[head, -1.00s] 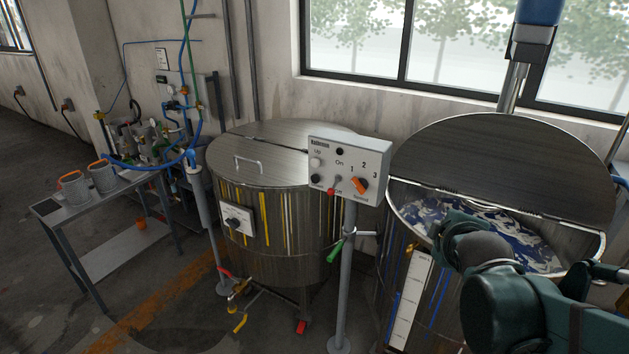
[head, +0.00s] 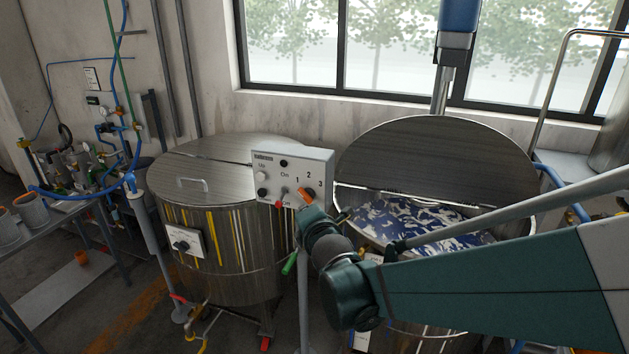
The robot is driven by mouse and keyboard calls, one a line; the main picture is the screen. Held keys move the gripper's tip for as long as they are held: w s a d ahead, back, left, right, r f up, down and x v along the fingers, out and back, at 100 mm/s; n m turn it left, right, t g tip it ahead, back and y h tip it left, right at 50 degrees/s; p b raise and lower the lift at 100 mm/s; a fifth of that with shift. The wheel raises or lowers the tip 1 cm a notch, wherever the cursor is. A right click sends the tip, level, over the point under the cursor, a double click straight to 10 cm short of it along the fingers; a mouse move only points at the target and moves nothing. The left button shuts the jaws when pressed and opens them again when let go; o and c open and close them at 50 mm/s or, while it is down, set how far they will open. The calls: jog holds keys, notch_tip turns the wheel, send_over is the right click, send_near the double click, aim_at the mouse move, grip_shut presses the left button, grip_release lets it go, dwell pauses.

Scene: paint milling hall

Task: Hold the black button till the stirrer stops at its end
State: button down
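The grey control box (head: 325,166) stands on a post between two steel vats. On its face are a white button marked Up (head: 261,177), a black button (head: 262,191) below it at lower left, and another black round part (head: 284,164) near the top. The stirrer's blue drive (head: 459,16) and steel shaft (head: 443,84) rise behind the right vat; its lower end is hidden by the lid. My gripper (head: 312,217) is just below right of the box, largely hidden by my wrist, so its fingers cannot be made out. It appears right of the lower black button.
The box also has a switch marked On and Off, a red part (head: 279,204) and an orange speed knob (head: 306,198) close to my gripper. The right vat's half-open lid (head: 440,158) shows blue and white paint (head: 410,222). The closed left vat (head: 228,270) stands close by.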

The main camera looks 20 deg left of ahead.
aim_at(262, 193)
jog(key=s+a+f+n+y, duration=0.2)
jog(key=s+a+n, duration=0.1)
jog(key=a, duration=0.6)
jog(key=s+a+f+n+y, duration=0.2)
jog(key=a+n, duration=0.3)
jog(key=a, duration=0.4)
jog(key=shift+s+a+g, duration=0.3)
jog(key=shift+s+a, duration=0.1)
jog(key=shift+s, duration=0.05)
jog(key=shift+w, duration=0.2)
jog(key=w, duration=0.8)
jog(key=shift+w+p, duration=0.2)
jog(key=shift+p, duration=0.15)
